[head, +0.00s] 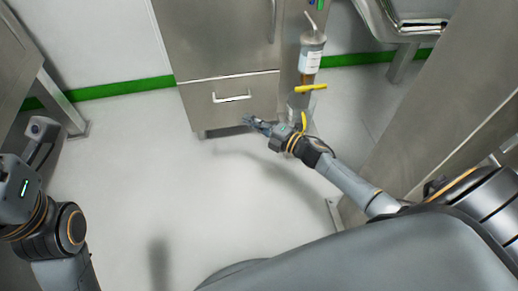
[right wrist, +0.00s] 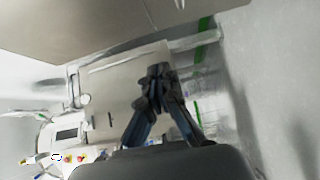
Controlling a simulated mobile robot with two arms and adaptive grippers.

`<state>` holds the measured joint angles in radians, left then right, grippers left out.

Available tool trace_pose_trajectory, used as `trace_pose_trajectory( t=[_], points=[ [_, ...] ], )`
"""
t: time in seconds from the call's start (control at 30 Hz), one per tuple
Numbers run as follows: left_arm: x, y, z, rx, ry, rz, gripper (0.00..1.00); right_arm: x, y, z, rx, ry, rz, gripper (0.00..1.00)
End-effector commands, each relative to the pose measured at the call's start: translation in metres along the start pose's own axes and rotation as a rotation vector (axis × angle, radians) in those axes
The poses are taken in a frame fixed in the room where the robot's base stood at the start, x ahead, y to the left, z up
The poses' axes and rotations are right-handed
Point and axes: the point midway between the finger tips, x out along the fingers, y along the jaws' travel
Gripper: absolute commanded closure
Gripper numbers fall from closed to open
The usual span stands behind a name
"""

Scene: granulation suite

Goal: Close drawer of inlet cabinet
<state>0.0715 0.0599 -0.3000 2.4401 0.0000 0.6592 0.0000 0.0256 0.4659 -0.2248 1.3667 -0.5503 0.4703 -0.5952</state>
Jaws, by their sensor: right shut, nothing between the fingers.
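The inlet cabinet (head: 215,40) is a grey metal cabinet at the top of the head view. Its drawer front (head: 212,112) is at the bottom, with a pale bar handle (head: 232,98). The drawer front looks flush or nearly flush with the cabinet; I cannot tell if a small gap is left. My right gripper (head: 256,123) is shut and empty near the drawer's lower right corner; I cannot tell if it touches. Its closed fingers (right wrist: 157,75) also show in the right wrist view. My left arm is at the left edge; its fingers do not show.
A bottle with a white label (head: 312,58) and yellow fittings (head: 310,88) stand just right of the cabinet. A metal pipe (head: 385,25) is at the upper right. A steel frame (head: 35,85) is at the left. The floor (head: 170,180) before the cabinet is clear.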

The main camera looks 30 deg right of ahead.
Motion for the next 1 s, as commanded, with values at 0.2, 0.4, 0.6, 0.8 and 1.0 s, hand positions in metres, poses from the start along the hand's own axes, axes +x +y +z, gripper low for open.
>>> trace_pose_trajectory(
  t=[0.2, 0.4, 0.6, 0.8, 1.0],
  points=[
    [0.015, -0.001, 0.000, 0.000, 0.000, 0.000, 0.60, -0.033, 0.001, -0.033, 0.004, 0.001, -0.002, 1.00],
    [0.022, -0.002, 0.000, 0.000, 0.000, 0.000, 0.60, -0.060, 0.001, -0.060, 0.002, 0.001, -0.001, 1.00],
    [0.024, -0.002, 0.000, 0.000, 0.000, 0.000, 0.60, -0.079, 0.000, -0.079, 0.001, 0.000, -0.001, 1.00],
    [0.024, -0.002, 0.000, 0.000, 0.000, 0.000, 0.60, -0.087, 0.000, -0.087, 0.000, 0.000, 0.000, 1.00],
    [0.024, -0.002, 0.000, 0.000, -0.001, 0.000, 0.60, -0.087, 0.001, -0.088, 0.003, 0.002, 0.005, 1.00]
  ],
)
